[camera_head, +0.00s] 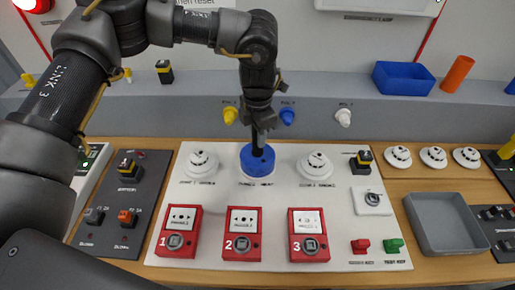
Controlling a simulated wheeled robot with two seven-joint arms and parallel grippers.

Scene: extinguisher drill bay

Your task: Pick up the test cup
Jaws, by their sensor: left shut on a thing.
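The test cup (257,160) is a blue round cup with a thin black upright stem, in the middle of the white panel. It is over the middle detector position, between two white round detectors (200,164) and (314,167). My left gripper (259,120) comes down from above and is shut on the top of the black stem. The cup looks upright. The detector under it is hidden, and I cannot tell whether the cup touches the panel. My right gripper is out of view.
Red call points 1 (179,231), 2 (243,233) and 3 (308,234) stand in front of the cup. Yellow, blue and white knobs line the ledge behind. A grey tray (410,205) and several loose detectors (433,157) are at right. A blue bin (403,68) sits behind.

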